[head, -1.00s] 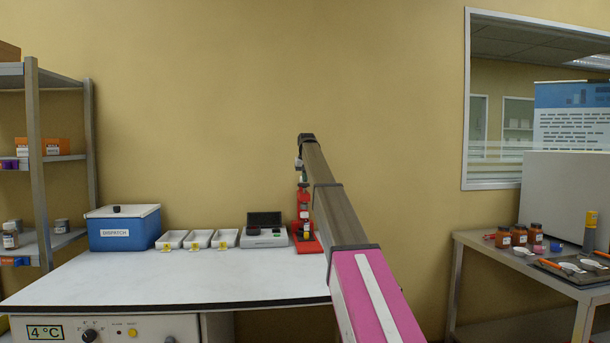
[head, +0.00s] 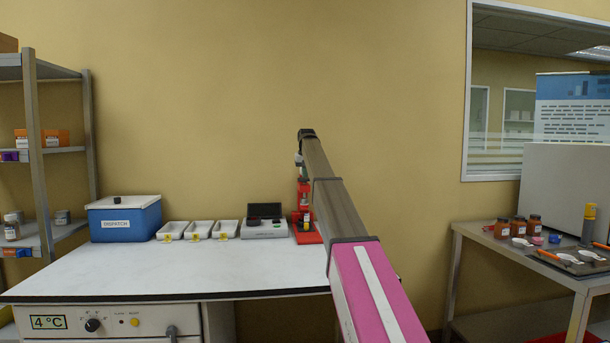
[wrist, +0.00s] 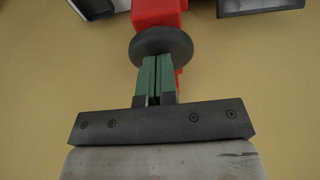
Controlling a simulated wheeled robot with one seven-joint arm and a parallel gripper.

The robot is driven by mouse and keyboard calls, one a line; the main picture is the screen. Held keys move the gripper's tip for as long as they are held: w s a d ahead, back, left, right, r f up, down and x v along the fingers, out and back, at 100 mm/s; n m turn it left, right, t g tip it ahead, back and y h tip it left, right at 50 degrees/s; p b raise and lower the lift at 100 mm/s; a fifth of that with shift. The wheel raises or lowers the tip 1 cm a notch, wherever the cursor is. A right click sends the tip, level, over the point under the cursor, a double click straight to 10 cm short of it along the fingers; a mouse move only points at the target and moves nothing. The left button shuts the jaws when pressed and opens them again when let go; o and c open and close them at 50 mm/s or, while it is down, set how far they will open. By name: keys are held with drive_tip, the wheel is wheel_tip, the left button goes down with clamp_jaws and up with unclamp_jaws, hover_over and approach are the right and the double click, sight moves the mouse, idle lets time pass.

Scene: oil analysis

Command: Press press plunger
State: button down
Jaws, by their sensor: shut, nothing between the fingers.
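The red press (head: 303,194) stands at the right end of the white worktop, partly hidden behind my arm. In the wrist view its red body (wrist: 158,12) is at the top, with the round black plunger knob (wrist: 150,42) below it. My gripper (wrist: 157,60) has its two green fingers shut together with nothing between them. The fingertips overlap the lower part of the knob and appear to be at or against it; contact is not certain. In the head view my gripper (head: 299,162) is above the press, small and mostly hidden by the wrist.
A grey instrument (head: 264,229), several white trays (head: 198,230) and a blue dispatch box (head: 125,220) stand left of the press on the worktop (head: 160,272). A shelf rack (head: 38,160) is at far left. A side table (head: 500,240) with brown jars is at right.

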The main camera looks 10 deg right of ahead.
drive_tip(key=v, duration=1.3)
drive_tip(key=shift+w+r, duration=0.35)
drive_tip(key=shift+r, duration=0.05)
